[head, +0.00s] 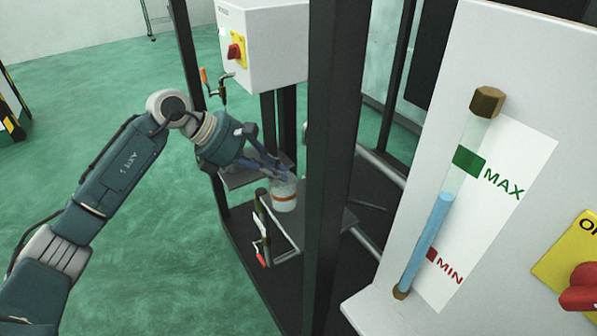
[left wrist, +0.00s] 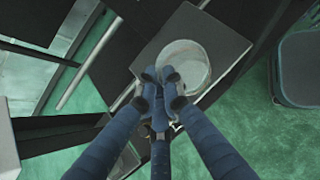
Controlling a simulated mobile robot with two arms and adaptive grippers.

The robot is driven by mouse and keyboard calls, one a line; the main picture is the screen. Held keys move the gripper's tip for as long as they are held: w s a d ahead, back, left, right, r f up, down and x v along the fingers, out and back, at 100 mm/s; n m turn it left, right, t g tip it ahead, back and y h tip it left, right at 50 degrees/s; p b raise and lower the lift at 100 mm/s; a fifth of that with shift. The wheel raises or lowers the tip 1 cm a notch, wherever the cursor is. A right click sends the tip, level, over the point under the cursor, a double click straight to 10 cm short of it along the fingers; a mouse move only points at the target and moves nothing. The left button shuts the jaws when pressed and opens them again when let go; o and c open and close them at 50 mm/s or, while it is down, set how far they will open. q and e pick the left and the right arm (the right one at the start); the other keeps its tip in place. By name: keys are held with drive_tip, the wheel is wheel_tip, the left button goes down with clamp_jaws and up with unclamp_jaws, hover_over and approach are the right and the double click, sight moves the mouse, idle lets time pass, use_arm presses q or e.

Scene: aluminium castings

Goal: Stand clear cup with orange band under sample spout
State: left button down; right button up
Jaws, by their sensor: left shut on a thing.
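The clear cup with an orange band (head: 285,198) is upright at the frame, over or on a dark flat plate (head: 332,217). My left gripper (head: 282,176) is shut on the cup's near side at the rim. In the left wrist view the fingertips (left wrist: 164,82) meet at the edge of the cup (left wrist: 190,62), whose round opening looks empty. Whether the cup's base touches the plate is hard to tell. A small tap with an orange handle (head: 204,76) sits higher on the frame, left of the cup. A pipe with a red-handled valve (head: 261,256) stands just left of the cup.
A dark upright post (head: 335,150) stands right of the cup. A white box with a red switch (head: 262,45) is above. A panel with a MAX/MIN level gauge (head: 440,215) fills the right. Green floor (head: 180,260) is open at left.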

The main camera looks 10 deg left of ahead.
use_arm(q)
drive_tip(key=d+f+p, duration=0.1)
drive_tip(key=w+d+f, duration=0.1)
drive_tip(key=d, duration=0.1)
drive_tip(key=w+d+f+p, duration=0.1)
drive_tip(key=shift+w+d+p, duration=0.2)
drive_tip(key=shift+d+p, duration=0.05)
drive_tip(key=shift+p, duration=0.05)
drive_tip(key=shift+f, duration=0.3)
drive_tip(key=c, duration=1.9)
unclamp_jaws()
